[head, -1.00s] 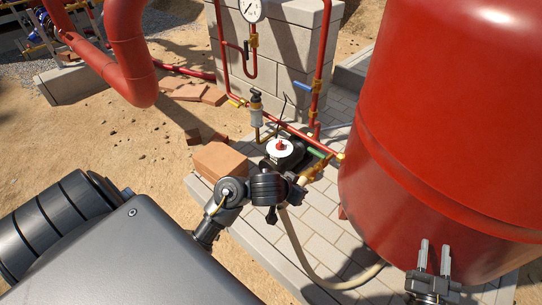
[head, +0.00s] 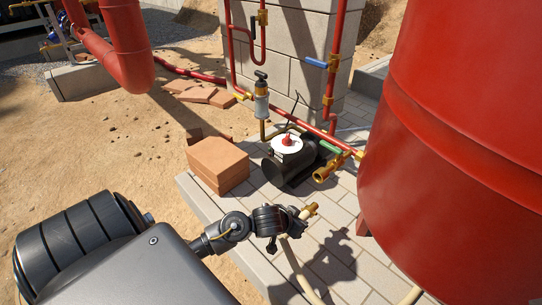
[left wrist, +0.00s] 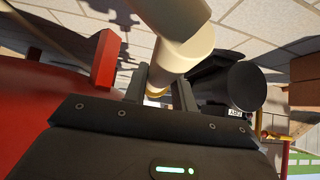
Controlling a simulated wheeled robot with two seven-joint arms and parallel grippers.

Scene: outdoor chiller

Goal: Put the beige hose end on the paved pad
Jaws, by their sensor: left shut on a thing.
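My left gripper (head: 298,215) is shut on the beige hose (head: 297,265) near its brass-coloured end (head: 311,210). It holds the end above the paved pad (head: 330,240), in front of the black pump (head: 284,167). The hose end is apart from the pump's brass outlet (head: 323,173). In the left wrist view the thick beige hose (left wrist: 180,38) runs up from between the fingers (left wrist: 158,92), with a bit of brass at the grip. The gripper partly hides the hose in the head view. My right gripper is not in view.
A large red tank (head: 450,150) stands close on the right. Clay blocks (head: 217,165) sit at the pad's left edge. Red pipes (head: 300,122) with valves cross behind the pump. The front pavers are largely clear, with a shadow on them.

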